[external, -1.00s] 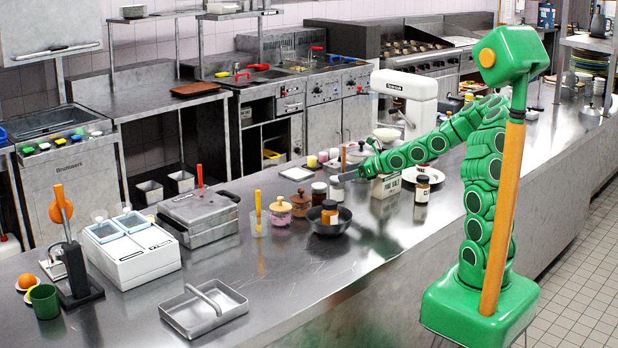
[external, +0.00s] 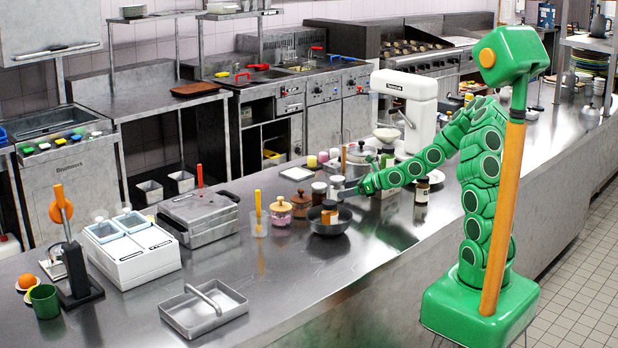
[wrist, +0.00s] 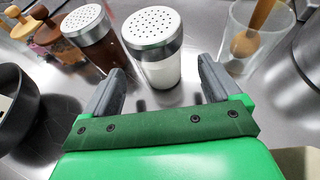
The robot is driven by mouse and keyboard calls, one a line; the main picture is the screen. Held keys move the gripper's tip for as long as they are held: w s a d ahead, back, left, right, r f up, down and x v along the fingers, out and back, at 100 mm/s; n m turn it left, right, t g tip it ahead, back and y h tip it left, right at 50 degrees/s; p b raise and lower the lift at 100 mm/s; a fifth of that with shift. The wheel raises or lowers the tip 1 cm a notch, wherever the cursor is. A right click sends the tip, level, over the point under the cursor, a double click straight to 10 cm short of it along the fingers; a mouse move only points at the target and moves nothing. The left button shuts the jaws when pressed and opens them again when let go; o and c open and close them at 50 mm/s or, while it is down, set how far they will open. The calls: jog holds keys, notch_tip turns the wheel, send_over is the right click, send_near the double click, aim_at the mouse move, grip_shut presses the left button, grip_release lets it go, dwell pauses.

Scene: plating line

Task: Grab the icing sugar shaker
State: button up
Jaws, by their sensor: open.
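The icing sugar shaker (wrist: 160,68), clear with white powder inside and a perforated metal lid, stands upright on the steel counter in the wrist view. It is just ahead of my gripper (wrist: 160,80), in line with the gap between the fingers. The fingers are open and empty, with no visible contact. A similar shaker with brown contents (wrist: 104,50) stands close on its left. In the external view the white shaker (external: 336,183) is beside my gripper (external: 348,191), partly hidden by it.
A glass holding a wooden-handled tool (wrist: 245,58) is to the right in the wrist view. Wooden-topped jars are at the far left. A dark pan (external: 330,227) is in front of the shakers, with a jar (external: 330,211) at it. Another dark-lidded jar (external: 421,191) stands right of it.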

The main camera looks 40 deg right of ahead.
jog(key=shift+f, duration=0.35)
jog(key=shift+x, duration=2.45)
jog(key=c, duration=1.2)
jog(key=shift+r, duration=0.1)
